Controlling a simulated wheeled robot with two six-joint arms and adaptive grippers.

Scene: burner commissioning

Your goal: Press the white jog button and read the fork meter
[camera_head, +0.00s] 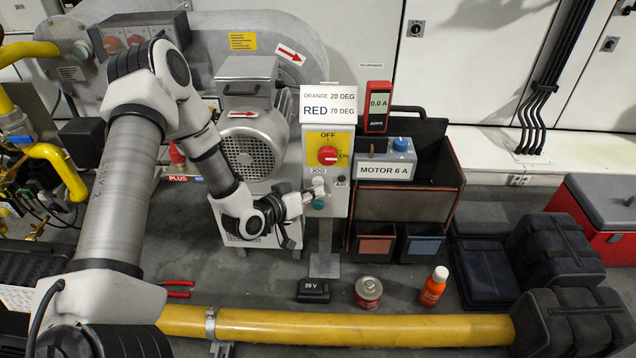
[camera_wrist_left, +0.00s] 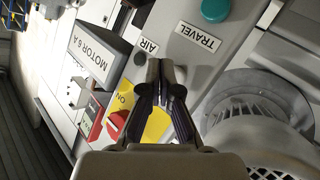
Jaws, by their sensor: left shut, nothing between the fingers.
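The grey control box (camera_head: 340,204) stands in the middle of the head view, with a JOG label (camera_head: 317,171) below a red rotary switch (camera_head: 328,156). The white jog button (camera_head: 318,182) shows small below that label, right at my left gripper's tips. My left gripper (camera_head: 312,194) is shut and empty, reaching the box from the left; I cannot tell whether it touches the button. In the left wrist view the shut fingers (camera_wrist_left: 162,68) point at the panel and the jog button is hidden. The red fork meter (camera_head: 377,106) reads 0.0 A. My right gripper is out of view.
A teal button (camera_head: 319,204) sits just below the tips; it also shows in the left wrist view (camera_wrist_left: 215,10). A dark AIR button (camera_head: 341,178) is to the right. The motor (camera_head: 248,150) stands close left. A yellow pipe (camera_head: 400,327) runs along the front floor.

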